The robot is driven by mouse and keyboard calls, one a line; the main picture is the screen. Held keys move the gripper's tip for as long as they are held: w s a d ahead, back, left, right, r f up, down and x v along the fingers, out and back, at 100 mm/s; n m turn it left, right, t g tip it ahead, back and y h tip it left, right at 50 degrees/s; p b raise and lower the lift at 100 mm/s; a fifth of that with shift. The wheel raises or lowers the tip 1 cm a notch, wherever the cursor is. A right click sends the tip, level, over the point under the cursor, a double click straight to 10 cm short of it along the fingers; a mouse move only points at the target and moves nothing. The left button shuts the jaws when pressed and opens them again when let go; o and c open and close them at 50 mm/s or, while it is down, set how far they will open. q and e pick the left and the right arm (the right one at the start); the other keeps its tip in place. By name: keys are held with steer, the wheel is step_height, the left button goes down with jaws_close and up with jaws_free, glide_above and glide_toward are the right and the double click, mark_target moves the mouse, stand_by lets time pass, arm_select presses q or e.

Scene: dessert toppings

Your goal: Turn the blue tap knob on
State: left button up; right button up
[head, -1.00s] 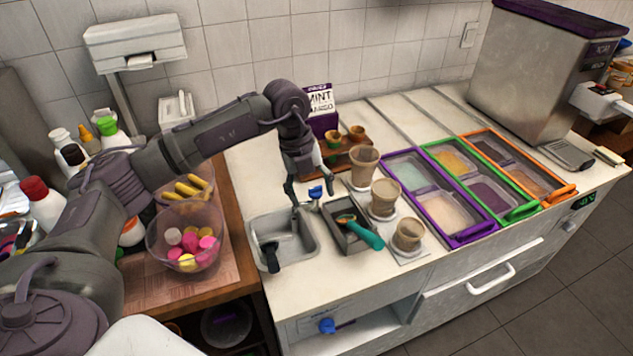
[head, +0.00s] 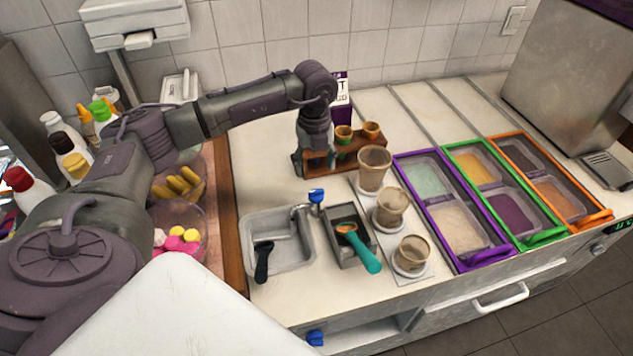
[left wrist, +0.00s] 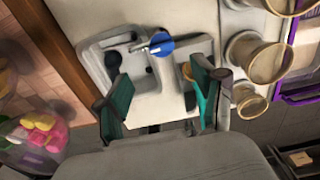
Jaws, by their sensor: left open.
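The blue tap knob (head: 316,196) sits on top of the small grey tap (head: 300,211) at the right edge of the sink (head: 290,258). My left gripper (head: 312,165) is just behind and above the knob in the head view, apart from it. The left wrist view shows the knob (left wrist: 160,44) ahead, between the lines of my two open, empty fingers (left wrist: 162,92). The tap's spout points left over the sink. My right gripper is in neither view.
A metal bin (head: 350,243) with a teal-handled scoop (head: 363,250) stands right of the sink. Several cups, one being a brown cup (head: 374,168), stand farther right. A wooden cone stand (head: 335,160) is behind. Another blue knob (head: 315,338) is below the counter.

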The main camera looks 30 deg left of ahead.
mark_target(316, 191)
arm_select(q)
step_height(316, 191, down, 4)
steer(key=shift+w+r+p, duration=0.1)
steer(key=shift+w+p, duration=0.05)
steer(key=shift+p, duration=0.35)
step_height(316, 191, down, 4)
steer(key=shift+w+f+p, duration=0.1)
steer(key=shift+f+p, duration=0.1)
steer(key=shift+p, duration=0.25)
steer(key=shift+f, duration=0.2)
steer(key=c, duration=1.1)
steer(key=shift+c, duration=0.2)
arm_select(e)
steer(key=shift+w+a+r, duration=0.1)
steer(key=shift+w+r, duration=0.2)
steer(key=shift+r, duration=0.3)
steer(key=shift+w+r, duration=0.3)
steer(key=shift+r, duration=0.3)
